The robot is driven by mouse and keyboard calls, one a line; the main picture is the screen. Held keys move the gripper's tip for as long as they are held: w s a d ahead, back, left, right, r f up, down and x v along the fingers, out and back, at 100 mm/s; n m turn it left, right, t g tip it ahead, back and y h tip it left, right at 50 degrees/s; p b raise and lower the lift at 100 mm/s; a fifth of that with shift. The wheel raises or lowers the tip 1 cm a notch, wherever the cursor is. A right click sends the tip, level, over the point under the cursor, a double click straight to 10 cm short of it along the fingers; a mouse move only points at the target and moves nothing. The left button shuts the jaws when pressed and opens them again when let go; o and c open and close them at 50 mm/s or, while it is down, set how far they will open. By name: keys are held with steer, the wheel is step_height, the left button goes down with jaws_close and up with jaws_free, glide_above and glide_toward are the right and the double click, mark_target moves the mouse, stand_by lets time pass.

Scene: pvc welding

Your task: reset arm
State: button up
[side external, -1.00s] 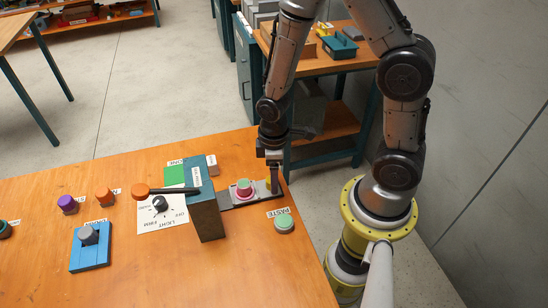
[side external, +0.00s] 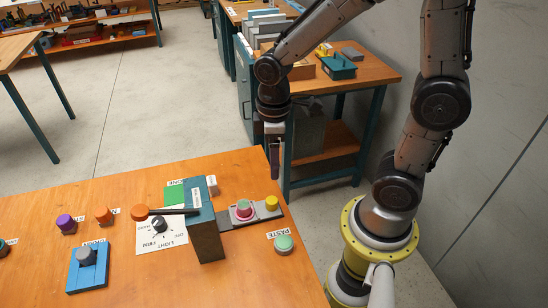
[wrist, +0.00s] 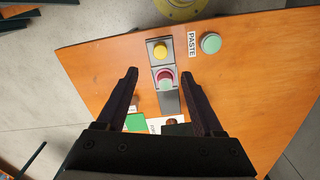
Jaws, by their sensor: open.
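My gripper (side external: 275,160) hangs above the far edge of the orange table, pointing down and touching nothing. In the wrist view its two dark fingers (wrist: 160,90) are apart with nothing held between them. Below it a grey slide plate (side external: 258,214) extends from a grey-green upright block (side external: 204,222).
A green PASTE button (side external: 284,243) stands right of the plate. A black lever with an orange knob (side external: 140,212), a dial (side external: 159,224), a blue fixture (side external: 88,268), and orange (side external: 104,215) and purple (side external: 66,223) knobs are left. A shelved bench (side external: 370,72) stands behind.

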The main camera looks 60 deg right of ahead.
steer(key=shift+r, duration=0.1)
steer(key=s+r+m+t, duration=0.5)
steer(key=s+r, duration=0.4)
steer(key=r, duration=0.3)
steer(key=shift+s+d+m+t, duration=0.3)
steer(key=shift+s+m, duration=0.05)
steer(key=shift+m, duration=0.15)
steer(key=shift+r, duration=0.15)
stand_by(1.1)
